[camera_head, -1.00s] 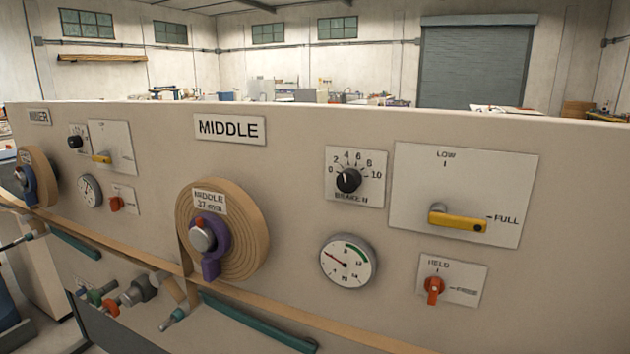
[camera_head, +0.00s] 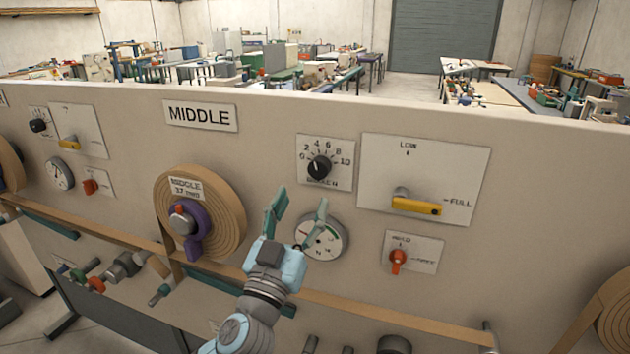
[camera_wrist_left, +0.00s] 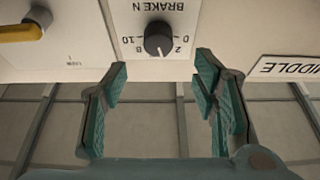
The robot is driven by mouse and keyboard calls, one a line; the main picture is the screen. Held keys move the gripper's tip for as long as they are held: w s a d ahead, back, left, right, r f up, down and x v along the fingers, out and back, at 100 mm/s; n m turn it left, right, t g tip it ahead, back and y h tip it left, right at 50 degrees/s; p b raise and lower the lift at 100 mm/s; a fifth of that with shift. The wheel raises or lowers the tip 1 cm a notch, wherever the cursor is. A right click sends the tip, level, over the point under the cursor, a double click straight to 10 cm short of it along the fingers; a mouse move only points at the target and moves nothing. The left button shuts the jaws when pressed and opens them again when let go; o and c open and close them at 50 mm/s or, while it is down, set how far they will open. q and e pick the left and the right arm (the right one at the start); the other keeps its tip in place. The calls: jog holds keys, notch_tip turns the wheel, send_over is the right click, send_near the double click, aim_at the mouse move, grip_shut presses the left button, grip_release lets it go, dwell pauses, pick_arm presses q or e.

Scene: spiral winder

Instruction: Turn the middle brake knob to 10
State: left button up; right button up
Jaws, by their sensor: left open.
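The middle brake knob (camera_head: 319,168) is a round black knob on a white plate (camera_head: 341,175) marked 0 to 10, right of the MIDDLE sign. It also shows upside down at the top of the left wrist view (camera_wrist_left: 158,38). Its white pointer line is small; I cannot read its exact setting. My left gripper (camera_head: 298,203) is open and empty, below and a little left of the knob, in front of the gauge. In the left wrist view its fingers (camera_wrist_left: 162,75) stand apart, with the knob beyond the gap between them, not touched. My right gripper is not in view.
The round gauge (camera_head: 320,238) is partly hidden behind the left fingers. A yellow LOW/FULL lever (camera_head: 416,206) and a red HOLD knob (camera_head: 397,258) are at the right. A tape roll (camera_head: 225,215) with a purple clamp (camera_head: 196,246) is at the left.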

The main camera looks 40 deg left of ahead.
aim_at(317, 172)
pick_arm(q)
jog(key=b+x, duration=0.3)
jog(key=x, duration=0.4)
jog(key=shift+w+d, duration=0.1)
jog(key=shift+w, duration=0.05)
jog(key=shift+w+r+h, duration=0.1)
jog(key=shift+w+h, duration=0.2)
jog(key=shift+w, duration=0.2)
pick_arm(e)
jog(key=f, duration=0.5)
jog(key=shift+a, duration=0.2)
pick_arm(q)
jog(key=shift+c, duration=0.6)
jog(key=c, duration=1)
jog(key=shift+c, duration=0.2)
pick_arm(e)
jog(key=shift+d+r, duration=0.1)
